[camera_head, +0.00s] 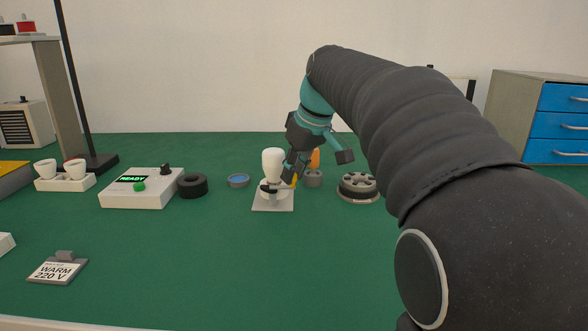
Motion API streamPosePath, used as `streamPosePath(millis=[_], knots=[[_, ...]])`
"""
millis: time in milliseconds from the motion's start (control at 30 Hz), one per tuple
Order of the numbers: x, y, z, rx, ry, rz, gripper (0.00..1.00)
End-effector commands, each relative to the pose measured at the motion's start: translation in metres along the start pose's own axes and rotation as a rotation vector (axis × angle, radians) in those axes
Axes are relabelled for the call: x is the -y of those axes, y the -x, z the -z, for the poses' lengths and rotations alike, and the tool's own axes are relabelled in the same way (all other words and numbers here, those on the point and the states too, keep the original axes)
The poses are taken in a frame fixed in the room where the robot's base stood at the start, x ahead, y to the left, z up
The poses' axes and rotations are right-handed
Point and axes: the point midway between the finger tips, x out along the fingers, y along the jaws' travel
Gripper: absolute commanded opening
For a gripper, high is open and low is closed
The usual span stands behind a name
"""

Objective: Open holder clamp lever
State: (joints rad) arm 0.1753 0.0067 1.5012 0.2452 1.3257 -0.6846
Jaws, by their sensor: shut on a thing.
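The holder stands on a pale square base plate (272,203) near the middle of the green table. A white bulb (272,161) is upright in it, above a dark clamp part (268,187). A small yellow-orange clamp lever (294,181) shows at the right side of the holder. My gripper (292,176) reaches down from the upper right and is shut on the lever. The gripper's fingers hide part of the lever and the holder's right side, so the lever's exact angle cannot be told.
A grey cup with an orange thing (314,174) stands close right of my gripper, and a round grey slotted part (358,188) farther right. Left are a blue-topped dish (238,181), a black ring (192,186) and a white READY box (143,188). The front table is clear beyond the WARM 220 V sign (57,270).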

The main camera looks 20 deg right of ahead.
Motion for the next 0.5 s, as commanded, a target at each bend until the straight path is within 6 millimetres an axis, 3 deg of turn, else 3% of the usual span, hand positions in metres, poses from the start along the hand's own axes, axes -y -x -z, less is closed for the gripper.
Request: streamPosePath(millis=[267,300,367,400,500], knots=[[-0.0004,-0.0006,0.0,0.0,0.0,0.0,0.0],[-0.0004,-0.0006,0.0,0.0,0.0,0.0,0.25],[-0.0004,-0.0005,0.0001,0.0,0.0,-0.001,0.4],[-0.0004,-0.0005,0.0001,0.0,0.0,-0.001,0.44],[-0.0004,-0.0003,0.0001,0.0,0.0,-0.001,0.44]])
